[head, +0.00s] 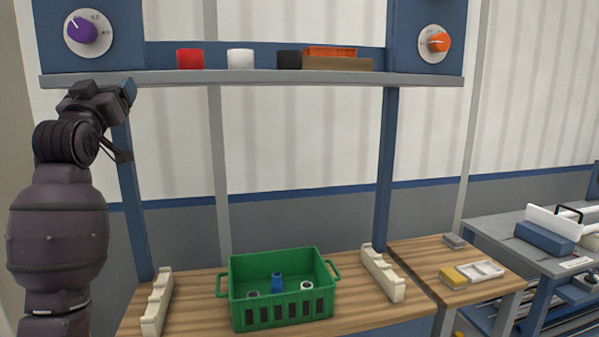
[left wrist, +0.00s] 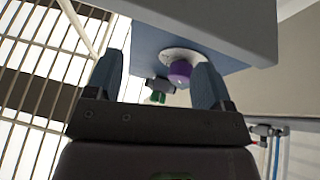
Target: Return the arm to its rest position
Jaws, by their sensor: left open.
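My left arm (head: 58,235) stands upright at the left of the head view, in front of the shelf's left post. My left gripper (head: 124,92) is raised at the height of the shelf edge. In the left wrist view the two fingers (left wrist: 158,82) are spread apart with nothing between them. Past them show the shelf's underside and a purple knob (left wrist: 180,72). My right gripper is not in view.
A green crate (head: 282,308) with a few small pipe pieces stands on the wooden table (head: 210,290), between two cream notched racks (head: 157,302) (head: 382,272). The grey shelf (head: 250,79) above carries red, white and black cups and an orange tray. A side table (head: 460,270) stands right.

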